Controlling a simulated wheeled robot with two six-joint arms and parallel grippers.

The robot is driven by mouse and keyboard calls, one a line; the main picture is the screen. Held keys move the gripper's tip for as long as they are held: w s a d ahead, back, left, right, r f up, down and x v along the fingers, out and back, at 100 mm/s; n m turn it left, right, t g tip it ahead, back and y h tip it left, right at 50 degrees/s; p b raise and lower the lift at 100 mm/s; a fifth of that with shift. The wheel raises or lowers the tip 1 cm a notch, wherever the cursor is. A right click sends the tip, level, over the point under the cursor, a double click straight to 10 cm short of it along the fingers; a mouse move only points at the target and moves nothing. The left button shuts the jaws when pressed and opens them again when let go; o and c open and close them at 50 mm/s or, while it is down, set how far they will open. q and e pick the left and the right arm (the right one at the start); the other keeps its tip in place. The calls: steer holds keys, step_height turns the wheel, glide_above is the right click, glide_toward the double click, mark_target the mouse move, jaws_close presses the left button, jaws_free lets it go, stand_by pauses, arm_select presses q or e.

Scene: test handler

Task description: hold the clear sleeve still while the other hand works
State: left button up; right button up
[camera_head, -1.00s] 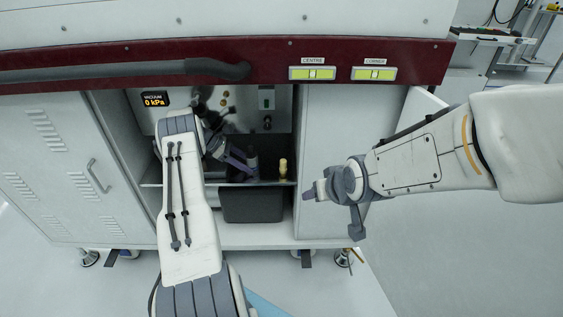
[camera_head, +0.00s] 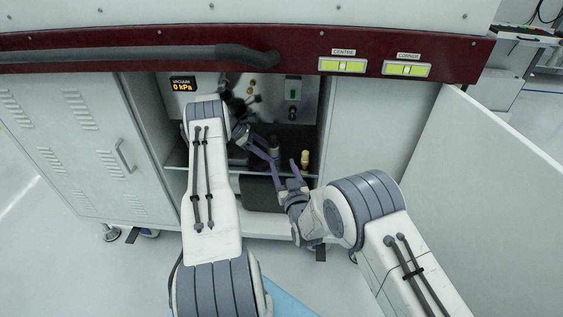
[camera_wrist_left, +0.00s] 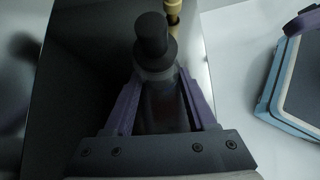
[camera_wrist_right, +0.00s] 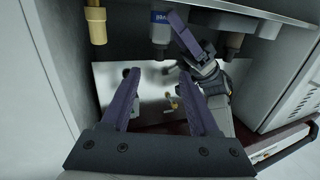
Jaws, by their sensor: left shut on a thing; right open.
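The clear sleeve (camera_wrist_left: 160,105) shows in the left wrist view as a dark see-through cylinder below a black knobbed cap (camera_wrist_left: 153,42). My left gripper (camera_wrist_left: 158,85) is shut on it, a purple finger on each side. In the head view my left gripper (camera_head: 258,148) is inside the cabinet, partly behind its own arm. My right gripper (camera_head: 287,172) is open and empty at the cabinet opening, just right of and below the left one.
A brass fitting (camera_head: 305,159) stands right of the sleeve on the shelf. A vacuum display (camera_head: 182,85) reads 0 kPa. The open cabinet door (camera_head: 490,190) is at the right, and a closed louvred door (camera_head: 70,150) at the left. Cabinet walls bound the working space.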

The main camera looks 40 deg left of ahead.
mark_target(274, 143)
steer(key=shift+x, duration=5.85)
jaws_close()
